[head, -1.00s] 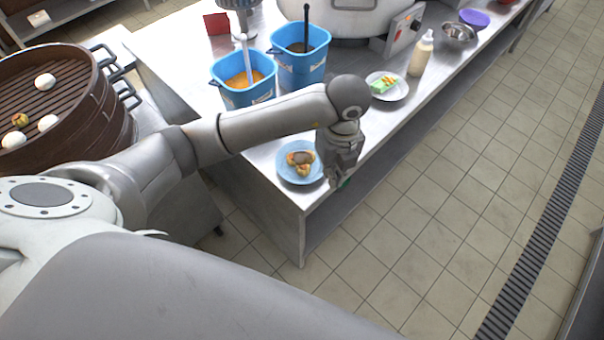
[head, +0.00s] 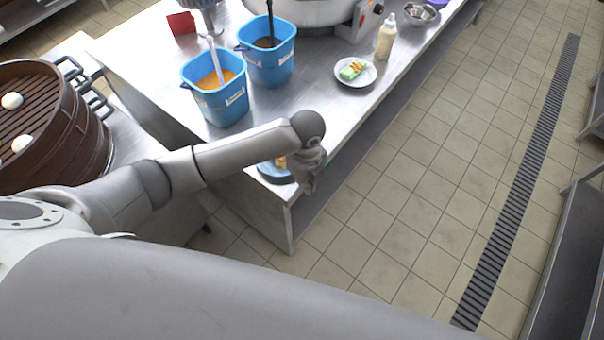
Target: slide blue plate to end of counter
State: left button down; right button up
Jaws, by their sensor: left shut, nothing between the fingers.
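The blue plate (head: 270,174) lies on the steel counter near its near-end corner in the head view. Food (head: 280,162) sits on it, and my left forearm hides the plate's far part. My left gripper (head: 310,188) is shut and empty, pointing down at the plate's right side, by the counter's long right edge. I cannot tell whether it touches the plate. My right gripper is not in view.
Two blue buckets (head: 217,91) stand behind my arm on the counter (head: 310,100). A white plate with food (head: 369,77) and a sauce bottle (head: 386,37) stand farther back. A brown steamer (head: 75,120) is at left.

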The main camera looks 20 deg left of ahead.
pick_arm(q)
jog(key=shift+w+a, duration=0.35)
jog(key=shift+a, duration=0.35)
jog(key=shift+w+a+b, duration=0.3)
jog(key=shift+w+a, duration=0.35)
jog(key=shift+a, duration=0.3)
